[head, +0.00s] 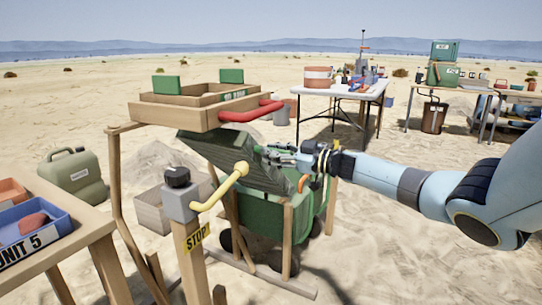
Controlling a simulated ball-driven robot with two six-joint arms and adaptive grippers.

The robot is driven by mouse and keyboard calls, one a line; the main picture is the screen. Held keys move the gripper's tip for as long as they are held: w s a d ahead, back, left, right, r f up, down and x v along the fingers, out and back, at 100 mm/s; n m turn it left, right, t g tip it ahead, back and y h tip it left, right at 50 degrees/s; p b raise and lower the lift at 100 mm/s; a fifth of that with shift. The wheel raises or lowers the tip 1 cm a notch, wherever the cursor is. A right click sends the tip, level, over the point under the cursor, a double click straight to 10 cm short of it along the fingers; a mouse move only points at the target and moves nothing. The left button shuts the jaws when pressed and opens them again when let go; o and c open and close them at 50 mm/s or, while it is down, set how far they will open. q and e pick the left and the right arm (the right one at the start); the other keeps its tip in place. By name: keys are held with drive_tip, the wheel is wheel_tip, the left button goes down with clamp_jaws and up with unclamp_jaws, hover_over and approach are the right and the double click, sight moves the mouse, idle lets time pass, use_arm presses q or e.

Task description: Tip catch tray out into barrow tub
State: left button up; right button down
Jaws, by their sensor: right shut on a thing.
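The dark green catch tray (215,150) hangs under the wooden sieve frame, tilted steeply with its low end down to the right over the green barrow tub (262,218). My right gripper (272,155) is shut on the catch tray at its right edge. The fingers are small here, and the exact grip point is hard to make out. The inside of the tray and most of the inside of the tub are hidden. My left gripper is not in view.
The wooden sieve (195,105) with a red handle (252,111) sits above the tray. A post with a yellow lever (222,187) and a STOP label stands in front. Open sand lies at front right.

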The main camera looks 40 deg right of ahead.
drive_tip(key=shift+w+d+r, duration=0.15)
drive_tip(key=shift+d+r, duration=0.1)
drive_tip(key=shift+r, duration=0.2)
drive_tip(key=c, duration=1.6)
unclamp_jaws()
drive_tip(key=o, duration=0.4)
drive_tip(key=shift+d+f, duration=0.1)
drive_tip(key=shift+d, duration=0.05)
drive_tip(key=shift+o, duration=0.2)
drive_tip(key=shift+f, duration=0.1)
drive_tip(key=shift+s, duration=0.4)
drive_tip(key=v, duration=1.1)
drive_tip(key=shift+s+d+f, duration=0.1)
drive_tip(key=shift+f, duration=0.05)
